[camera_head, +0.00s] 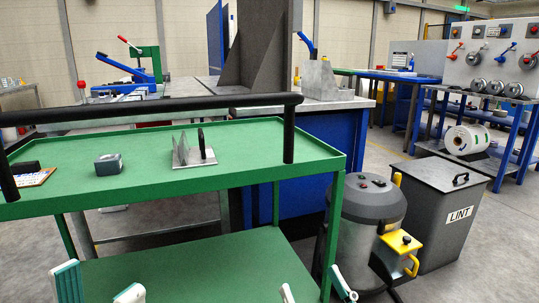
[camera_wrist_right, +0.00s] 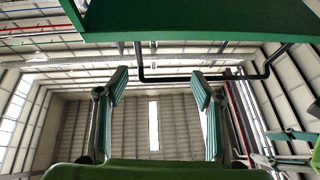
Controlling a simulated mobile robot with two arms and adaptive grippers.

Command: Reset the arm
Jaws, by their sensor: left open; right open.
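My left gripper (camera_head: 98,288) shows at the bottom left of the head view, its two teal-padded fingers apart with nothing between them. My right gripper (camera_head: 315,288) shows at the bottom centre-right, also open and empty. In the right wrist view the right gripper (camera_wrist_right: 159,85) has its fingers wide apart, pointing up toward the ceiling, below a green surface. Both grippers are low, in front of the green cart (camera_head: 250,160). My arm links are mostly out of view. No hoist arm can be clearly made out.
A black rail (camera_head: 200,103) runs above the top. A grey canister (camera_head: 366,215) and a LINT bin (camera_head: 440,205) stand right of it. Floor is clear at far right.

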